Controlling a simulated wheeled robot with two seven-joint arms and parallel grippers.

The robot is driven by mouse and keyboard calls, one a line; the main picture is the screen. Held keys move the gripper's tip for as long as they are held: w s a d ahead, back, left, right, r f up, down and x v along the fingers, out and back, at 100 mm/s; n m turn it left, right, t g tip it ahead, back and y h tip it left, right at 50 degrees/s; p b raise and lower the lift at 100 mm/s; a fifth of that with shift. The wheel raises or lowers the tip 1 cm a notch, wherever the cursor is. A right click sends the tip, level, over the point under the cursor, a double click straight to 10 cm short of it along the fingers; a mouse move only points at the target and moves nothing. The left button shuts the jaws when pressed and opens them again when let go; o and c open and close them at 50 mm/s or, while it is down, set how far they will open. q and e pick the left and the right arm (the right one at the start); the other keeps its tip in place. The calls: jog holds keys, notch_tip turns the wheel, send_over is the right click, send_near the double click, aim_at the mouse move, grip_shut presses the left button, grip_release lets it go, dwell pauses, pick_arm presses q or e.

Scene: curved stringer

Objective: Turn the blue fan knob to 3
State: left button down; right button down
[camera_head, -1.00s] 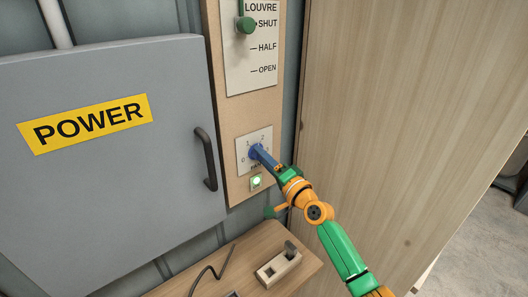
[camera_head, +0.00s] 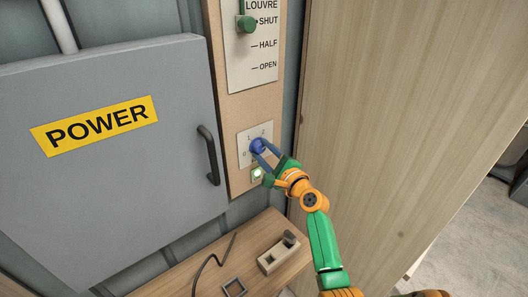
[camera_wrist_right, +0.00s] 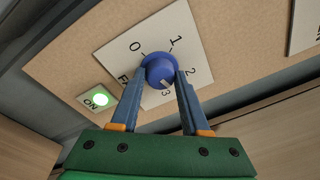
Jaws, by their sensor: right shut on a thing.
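The blue fan knob (camera_head: 257,146) sits on a white dial plate (camera_head: 268,130) on the tan panel. In the right wrist view the knob (camera_wrist_right: 160,68) is between the two blue-grey fingers of my right gripper (camera_wrist_right: 160,80), which is shut on its sides. The dial numbers 0, 1, 2 and 3 show around the knob, with 3 between the fingers below it. A small pale mark shows near the knob's lower edge; I cannot tell for sure which number the knob points at. In the head view my right gripper (camera_head: 268,157) reaches the knob from the lower right. My left gripper is not in view.
A lit green button (camera_head: 257,173) is just below the dial, close to my right gripper. The grey POWER door (camera_head: 110,190) with a dark handle is at left. A green louvre lever (camera_head: 246,24) is above. A wooden wall (camera_head: 390,120) stands at right, a wooden shelf (camera_head: 200,270) below.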

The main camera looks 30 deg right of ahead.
jog(key=m, duration=0.5)
jog(key=shift+m+g, duration=0.3)
dwell(0.4)
jog(key=shift+c, duration=1.9)
grip_release()
jog(key=s+b, duration=0.1)
jog(key=s, duration=0.6)
jog(key=shift+r, duration=0.3)
